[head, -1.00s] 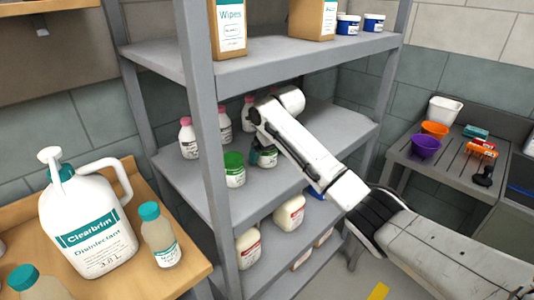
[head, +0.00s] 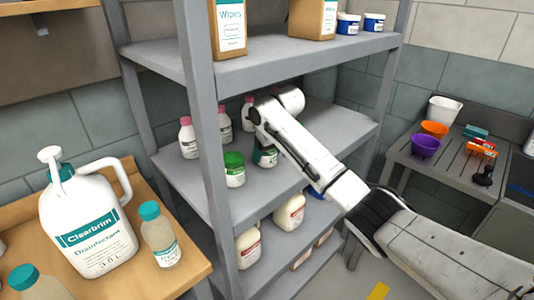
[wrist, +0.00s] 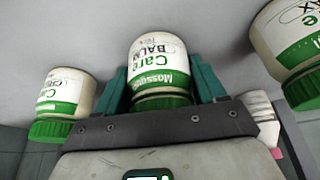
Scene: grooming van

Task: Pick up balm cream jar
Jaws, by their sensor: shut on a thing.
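The balm cream jar (wrist: 160,62) is white with a green lid and a label reading "Care BALM". In the wrist view it sits between the two teal fingers of my gripper (wrist: 160,85), which is shut on it. In the head view the jar (head: 266,158) shows on the middle shelf, partly hidden by my gripper (head: 262,148). I cannot tell whether its base still touches the shelf.
A similar green-lidded jar (head: 234,169) stands close on the left. The wrist view shows green-lidded jars on the left (wrist: 65,103) and right (wrist: 292,45). Pink-capped bottles (head: 188,138) stand behind. The upper shelf (head: 270,62) and front post (head: 205,150) bound the space.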

